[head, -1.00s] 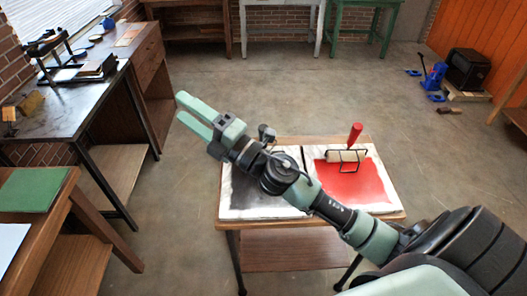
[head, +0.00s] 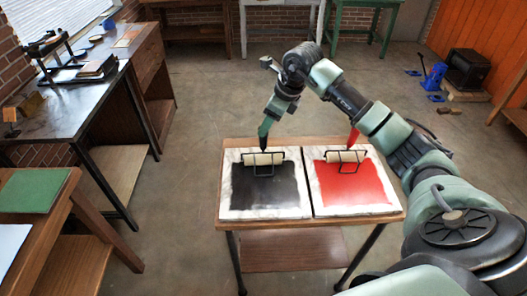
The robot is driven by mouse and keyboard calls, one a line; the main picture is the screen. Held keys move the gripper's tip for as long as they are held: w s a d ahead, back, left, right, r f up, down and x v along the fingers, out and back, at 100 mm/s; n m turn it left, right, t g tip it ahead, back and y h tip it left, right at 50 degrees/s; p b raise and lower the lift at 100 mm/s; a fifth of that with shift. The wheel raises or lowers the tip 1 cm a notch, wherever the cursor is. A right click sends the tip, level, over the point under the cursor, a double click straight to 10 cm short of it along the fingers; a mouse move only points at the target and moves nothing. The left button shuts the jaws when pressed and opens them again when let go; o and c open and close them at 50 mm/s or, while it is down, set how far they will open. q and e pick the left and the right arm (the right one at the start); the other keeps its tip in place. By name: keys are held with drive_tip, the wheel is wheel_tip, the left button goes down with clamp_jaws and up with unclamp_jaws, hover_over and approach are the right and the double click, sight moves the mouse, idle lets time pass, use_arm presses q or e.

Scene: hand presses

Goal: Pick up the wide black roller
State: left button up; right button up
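The wide black roller (head: 263,158) rests on the black inked slab (head: 265,190) at its far edge. It has a pale cylinder in a black wire frame. My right gripper (head: 264,134) points down right above the roller, at its dark handle. The fingers are seen edge-on, so I cannot tell whether they are apart or closed on the handle. The arm covers part of the view behind it. My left gripper is not in view.
The slab shares a small wooden table (head: 230,223) with a red inked slab (head: 350,187) carrying a red-handled roller (head: 346,157). My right arm passes just above that roller's handle. A dark-topped bench (head: 65,110) stands at left. The floor around the table is open.

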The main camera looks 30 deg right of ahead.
drive_tip(key=p, duration=0.3)
hover_over(264, 150)
wheel_tip(264, 150, down, 5)
drive_tip(key=shift+s+f, duration=0.1)
drive_tip(key=shift+s, duration=0.05)
drive_tip(key=shift+a+f, duration=0.1)
drive_tip(key=shift+f, duration=0.3)
drive_tip(key=shift+r, duration=0.1)
clamp_jaws()
